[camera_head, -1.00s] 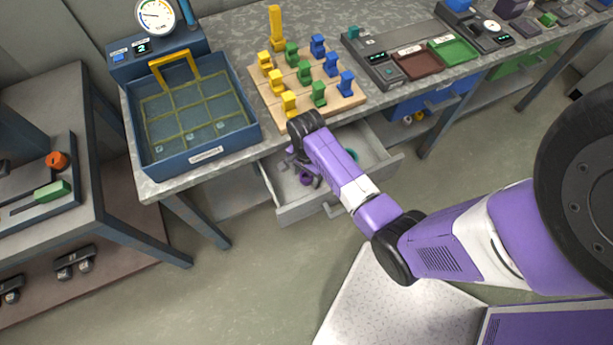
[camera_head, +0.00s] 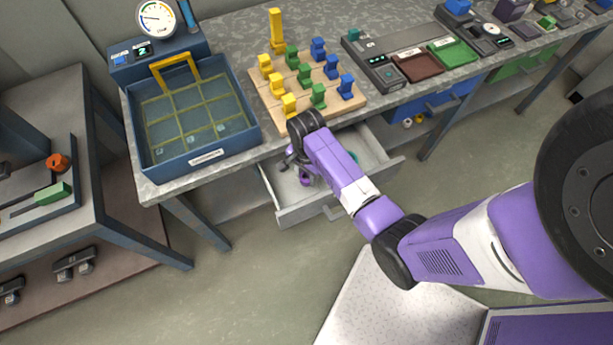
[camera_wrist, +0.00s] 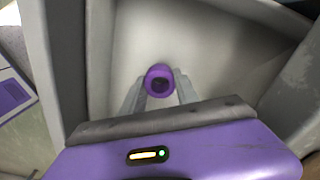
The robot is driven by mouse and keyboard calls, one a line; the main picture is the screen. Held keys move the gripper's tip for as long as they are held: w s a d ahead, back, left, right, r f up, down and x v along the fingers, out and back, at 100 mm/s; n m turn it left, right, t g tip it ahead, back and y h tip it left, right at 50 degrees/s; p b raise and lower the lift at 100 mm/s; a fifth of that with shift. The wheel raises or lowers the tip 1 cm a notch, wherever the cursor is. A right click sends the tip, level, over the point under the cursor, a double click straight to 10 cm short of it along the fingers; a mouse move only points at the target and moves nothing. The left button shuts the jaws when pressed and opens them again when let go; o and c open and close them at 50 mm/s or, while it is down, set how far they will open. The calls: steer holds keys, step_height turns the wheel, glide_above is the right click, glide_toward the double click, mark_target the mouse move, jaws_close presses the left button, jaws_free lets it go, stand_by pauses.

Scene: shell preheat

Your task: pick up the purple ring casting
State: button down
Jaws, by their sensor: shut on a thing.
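The purple ring casting (camera_wrist: 159,81) is a short purple ring with a dark hole. In the wrist view it sits between the two fingertips of my gripper (camera_wrist: 158,88), which is shut on it. The pale drawer floor lies behind it; I cannot tell whether the ring touches it. In the head view the ring (camera_head: 305,179) shows small and partly hidden inside the open drawer, beside my gripper (camera_head: 299,168). My wrist hides part of the drawer there.
The open grey drawer (camera_head: 310,212) has walls close around my gripper. The worktop edge is just above it. A blue tank (camera_head: 200,157) and a wooden board (camera_head: 264,92) with coloured pieces stand on the worktop. A teal object lies at the drawer's back right.

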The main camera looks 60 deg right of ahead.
step_height(320, 180, up, 19)
steer(key=p, duration=0.3)
steer(key=shift+f, duration=0.1)
